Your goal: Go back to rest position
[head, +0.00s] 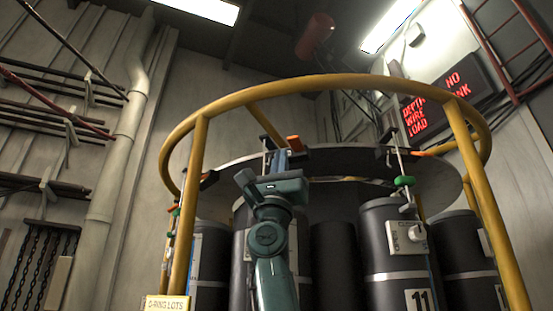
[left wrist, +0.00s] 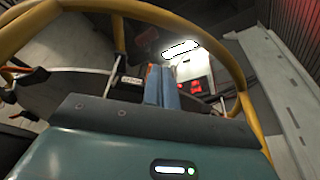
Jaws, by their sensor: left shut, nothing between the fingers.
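My left gripper (head: 282,158) is raised in the middle of the head view, at the end of my teal arm. Its blue fingers are together, with nothing between them. In the left wrist view the fingers (left wrist: 162,85) also show side by side and empty. They point up toward the dark round plate (head: 335,158) inside the yellow ring frame (head: 300,84). An orange piece shows just beside the fingertips; I cannot tell whether they touch. My right gripper is not in view.
Black bottles stand under the plate, including one marked 11 (head: 395,250). Yellow posts (head: 185,220) rise close on both sides of my left arm. A yellow O-ring lots sign (head: 167,303) is at the lower left. A red-lettered display (head: 440,100) hangs at the right.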

